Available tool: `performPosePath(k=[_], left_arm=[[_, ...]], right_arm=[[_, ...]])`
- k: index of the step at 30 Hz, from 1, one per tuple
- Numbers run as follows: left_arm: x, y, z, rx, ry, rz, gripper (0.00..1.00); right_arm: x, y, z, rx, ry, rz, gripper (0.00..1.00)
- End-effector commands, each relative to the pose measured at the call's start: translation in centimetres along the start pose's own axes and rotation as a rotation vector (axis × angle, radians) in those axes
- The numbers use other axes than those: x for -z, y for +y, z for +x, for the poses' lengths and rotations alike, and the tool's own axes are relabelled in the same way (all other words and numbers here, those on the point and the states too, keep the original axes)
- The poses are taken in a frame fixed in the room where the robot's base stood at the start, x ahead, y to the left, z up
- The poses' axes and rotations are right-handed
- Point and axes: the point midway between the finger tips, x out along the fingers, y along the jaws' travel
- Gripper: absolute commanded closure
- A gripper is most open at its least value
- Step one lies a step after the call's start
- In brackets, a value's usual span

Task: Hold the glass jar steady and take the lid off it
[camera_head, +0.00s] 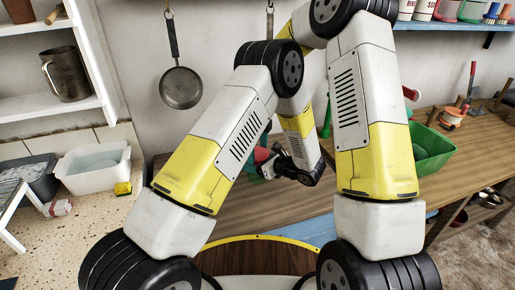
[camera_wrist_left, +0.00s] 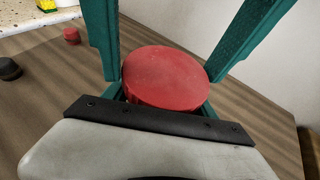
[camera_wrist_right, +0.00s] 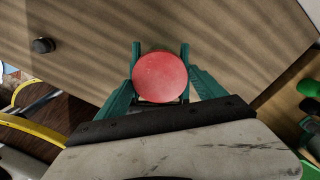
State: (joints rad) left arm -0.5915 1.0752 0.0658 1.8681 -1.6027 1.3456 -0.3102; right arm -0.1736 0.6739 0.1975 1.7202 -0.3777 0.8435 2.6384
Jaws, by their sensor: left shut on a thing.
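A round red lid (camera_wrist_left: 165,76) fills the middle of the left wrist view. The teal fingers of my left gripper (camera_wrist_left: 163,88) stand on both sides, shut on the jar beneath the lid or on its rim; I cannot tell which. The lid also shows in the right wrist view (camera_wrist_right: 160,76), flanked closely by the teal fingers of my right gripper (camera_wrist_right: 160,70); whether they press on it is unclear. The glass of the jar is hidden under the lid. In the head view, my arms hide most of this spot.
The wooden worktop (camera_head: 265,208) is mostly clear. A small red item (camera_wrist_left: 72,36) and a black knob-like item (camera_wrist_right: 43,45) lie away from the lid. A green bin (camera_head: 430,150) stands at the right, and a white basin (camera_head: 95,170) at the left. A pan (camera_head: 181,87) hangs on the wall.

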Motion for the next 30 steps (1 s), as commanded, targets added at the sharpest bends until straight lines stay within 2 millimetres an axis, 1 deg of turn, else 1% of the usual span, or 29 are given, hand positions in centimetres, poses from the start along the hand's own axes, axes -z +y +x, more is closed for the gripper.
performPosePath(k=[1, 3, 5, 6, 7, 8, 11, 15, 18, 26, 27, 29, 30], left_arm=[[-0.01, -0.01, 0.00, 0.000, 0.000, 0.000, 1.00], [-0.01, -0.01, 0.00, 0.000, 0.000, 0.000, 1.00], [-0.01, 0.00, 0.00, 0.000, 0.000, 0.000, 1.00], [-0.01, 0.00, 0.00, 0.000, 0.000, 0.000, 1.00], [-0.01, 0.00, 0.00, 0.000, 0.000, 0.000, 1.00], [-0.01, 0.00, 0.00, 0.000, 0.000, 0.000, 1.00], [-0.01, 0.00, 0.00, 0.000, 0.000, 0.000, 1.00], [0.00, 0.00, 0.00, 0.000, 0.000, 0.000, 1.00], [0.00, 0.00, 0.00, 0.000, 0.000, 0.000, 1.00], [0.01, 0.01, 0.00, 0.000, 0.000, 0.001, 1.00], [0.01, 0.01, 0.00, 0.000, 0.000, 0.001, 1.00], [0.01, 0.02, 0.00, 0.000, 0.000, 0.001, 1.00], [0.01, 0.01, 0.00, 0.000, 0.000, 0.001, 1.00]], right_arm=[[0.00, 0.00, -0.01, 0.000, 0.000, 0.000, 0.33], [0.00, -0.01, -0.02, 0.000, 0.000, 0.000, 0.47], [0.00, -0.01, -0.02, 0.000, 0.000, 0.000, 0.58], [0.00, -0.01, -0.02, 0.000, 0.000, 0.000, 0.66], [0.00, -0.01, -0.02, 0.000, 0.000, 0.000, 0.72], [0.00, -0.01, -0.02, 0.000, 0.000, 0.000, 0.74], [0.00, -0.02, -0.03, 0.000, 0.000, -0.035, 0.74], [-0.01, -0.03, -0.06, 0.001, 0.000, -0.193, 0.73], [-0.01, -0.04, -0.08, 0.001, -0.001, -0.271, 0.73], [-0.01, -0.06, -0.08, 0.002, 0.000, -0.289, 0.73], [-0.01, -0.07, -0.09, 0.002, 0.000, -0.289, 0.22], [0.00, -0.06, -0.08, 0.002, 0.000, -0.288, 0.11], [0.00, -0.05, -0.08, 0.001, 0.000, -0.288, 0.03]])
